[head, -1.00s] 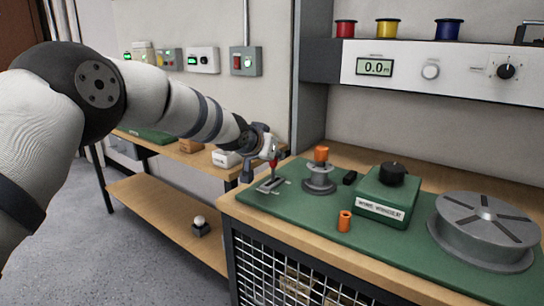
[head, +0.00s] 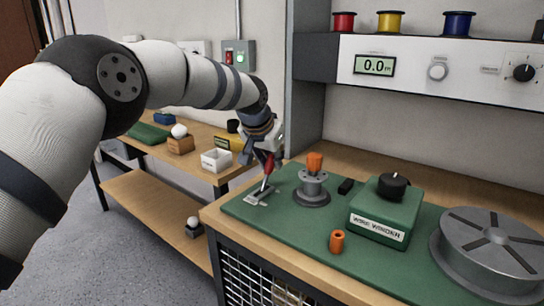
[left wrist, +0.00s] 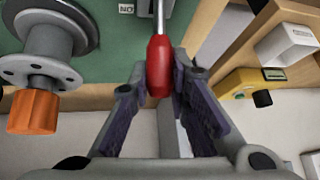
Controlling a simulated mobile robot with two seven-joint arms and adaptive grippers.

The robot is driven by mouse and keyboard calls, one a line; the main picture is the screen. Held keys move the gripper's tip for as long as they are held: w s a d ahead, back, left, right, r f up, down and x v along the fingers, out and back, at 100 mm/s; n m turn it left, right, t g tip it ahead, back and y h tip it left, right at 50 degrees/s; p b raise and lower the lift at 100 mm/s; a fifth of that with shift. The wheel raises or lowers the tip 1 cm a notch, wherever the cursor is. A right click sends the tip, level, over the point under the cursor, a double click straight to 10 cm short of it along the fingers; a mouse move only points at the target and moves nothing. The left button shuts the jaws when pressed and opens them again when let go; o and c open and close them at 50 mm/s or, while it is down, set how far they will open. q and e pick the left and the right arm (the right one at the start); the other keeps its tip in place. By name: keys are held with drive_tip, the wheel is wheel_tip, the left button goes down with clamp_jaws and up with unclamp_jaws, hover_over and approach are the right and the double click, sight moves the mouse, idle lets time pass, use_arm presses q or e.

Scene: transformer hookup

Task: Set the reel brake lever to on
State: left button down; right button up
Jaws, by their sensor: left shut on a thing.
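The reel brake lever, a metal rod with a red handle (head: 268,164), stands up from a small metal base plate (head: 257,197) at the left end of the green mat. In the head view it leans slightly right. My left gripper (head: 262,153) is at the top of the handle. In the left wrist view the red handle (left wrist: 160,66) sits between the two fingers (left wrist: 160,98), which are shut on it. An "ON" label (left wrist: 126,8) shows upside down beside the rod there. My right gripper is in neither view.
A grey spool post (head: 312,188) with an orange top stands just right of the lever. An orange cylinder (head: 337,241), the green wire winder box (head: 386,210) and a large grey reel (head: 487,250) are further right.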

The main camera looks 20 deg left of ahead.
use_arm(q)
drive_tip(key=shift+f, duration=0.1)
drive_tip(key=c, duration=1.5)
unclamp_jaws()
drive_tip(key=v, duration=1.2)
drive_tip(key=shift+w, duration=0.1)
